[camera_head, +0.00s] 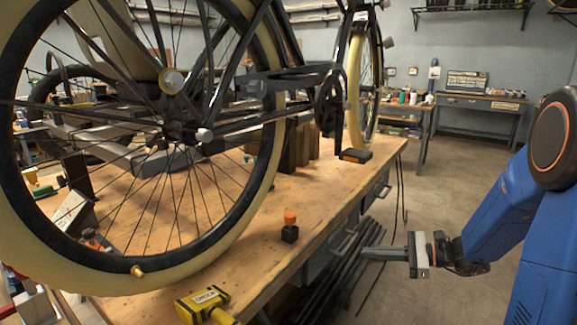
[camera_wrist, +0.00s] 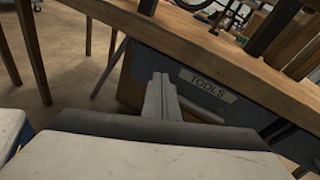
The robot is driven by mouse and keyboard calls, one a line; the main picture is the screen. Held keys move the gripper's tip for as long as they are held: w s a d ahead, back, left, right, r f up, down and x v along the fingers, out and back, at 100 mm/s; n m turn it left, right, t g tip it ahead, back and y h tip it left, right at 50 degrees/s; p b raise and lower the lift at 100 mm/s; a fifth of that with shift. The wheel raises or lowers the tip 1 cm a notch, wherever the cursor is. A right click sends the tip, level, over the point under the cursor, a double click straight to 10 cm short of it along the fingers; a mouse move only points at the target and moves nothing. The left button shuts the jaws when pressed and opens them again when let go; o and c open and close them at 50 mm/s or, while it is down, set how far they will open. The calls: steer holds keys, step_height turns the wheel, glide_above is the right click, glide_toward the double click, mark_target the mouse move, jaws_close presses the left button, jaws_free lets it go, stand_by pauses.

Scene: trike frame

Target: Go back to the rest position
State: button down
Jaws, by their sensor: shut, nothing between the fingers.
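My gripper (camera_head: 372,253) is at the right of the head view, off the right side of the workbench and apart from it. Its fingers are shut with nothing between them and point left toward the bench's side. In the wrist view my gripper's closed fingers (camera_wrist: 163,95) point toward the bench's side panel, which bears a "TOOLS" label (camera_wrist: 208,85). My blue arm reaches in from the right edge of the head view.
The wooden workbench (camera_head: 330,192) carries a trike frame with a large wheel (camera_head: 140,269). A yellow tool (camera_head: 207,305) and a small orange-topped black bottle (camera_head: 290,228) stand near its edge. Dark bars (camera_head: 325,280) lie beside the bench. Floor (camera_head: 455,190) behind my arm is clear.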

steer(key=s+a+r+n+g+h, duration=0.1)
steer(key=s+a+n+g+h, duration=0.3)
steer(key=s, duration=0.5)
steer(key=s+a+n+g+h, duration=0.1)
steer(key=s+a+n+h, duration=0.1)
steer(key=s+n, duration=0.55)
steer(key=s+d+r+n+t+h, duration=0.3)
steer(key=s+d+n+h, duration=0.5)
steer(key=s, duration=0.4)
steer(key=shift+d+r+t+h, duration=0.3)
steer(key=shift+d+t, duration=0.3)
steer(key=shift+d, duration=0.2)
